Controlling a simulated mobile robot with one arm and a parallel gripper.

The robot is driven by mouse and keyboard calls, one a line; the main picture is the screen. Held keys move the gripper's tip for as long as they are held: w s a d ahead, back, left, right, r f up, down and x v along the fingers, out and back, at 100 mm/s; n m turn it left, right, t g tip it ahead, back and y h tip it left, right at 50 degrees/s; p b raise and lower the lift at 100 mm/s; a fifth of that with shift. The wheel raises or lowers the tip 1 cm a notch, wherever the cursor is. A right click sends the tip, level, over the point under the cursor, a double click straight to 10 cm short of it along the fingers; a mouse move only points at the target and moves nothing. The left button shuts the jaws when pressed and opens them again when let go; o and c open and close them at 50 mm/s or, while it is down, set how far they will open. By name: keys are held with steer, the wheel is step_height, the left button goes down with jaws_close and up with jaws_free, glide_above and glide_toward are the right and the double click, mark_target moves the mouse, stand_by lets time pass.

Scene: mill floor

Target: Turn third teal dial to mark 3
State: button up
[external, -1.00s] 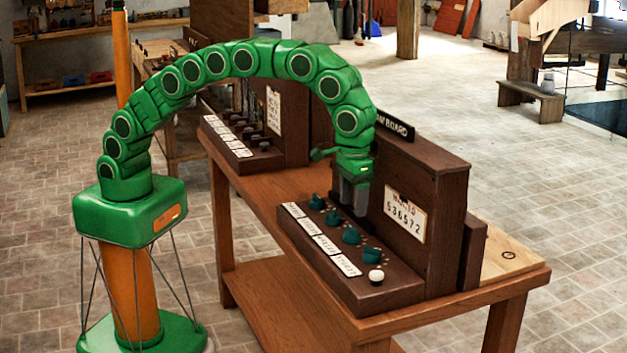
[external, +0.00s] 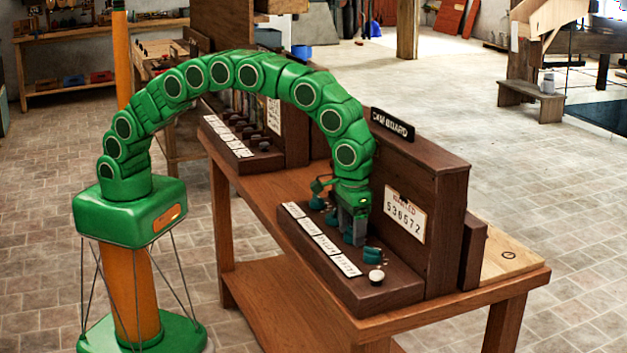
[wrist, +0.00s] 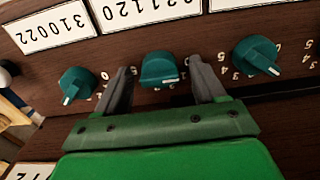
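The third teal dial (wrist: 158,70) sits between the two fingers of my gripper (wrist: 160,65) in the wrist view. The fingers are open, one on each side of it, with a gap showing on both sides. Its white pointer line faces toward my palm and slightly right; the numbers around it are mostly hidden. In the external view my gripper (external: 354,241) is low over the dial panel (external: 372,296) and hides most of this dial. The fourth teal dial (wrist: 77,85) is left of my fingers in the wrist view, and the second (wrist: 255,55) is right.
A white knob (external: 376,277) is at the panel's near end. Number labels (external: 325,243) line its front edge. An upright board with a numbered card (external: 405,216) stands close behind the dials. A second panel with dark knobs (external: 240,132) is farther along the bench (external: 440,310).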

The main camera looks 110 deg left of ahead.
steer(key=c, duration=1)
steer(key=shift+c, duration=0.2)
steer(key=m, duration=0.5)
steer(key=shift+m, duration=0.3)
steer(key=m, duration=0.5)
steer(key=shift+m, duration=0.3)
steer(key=m, duration=1)
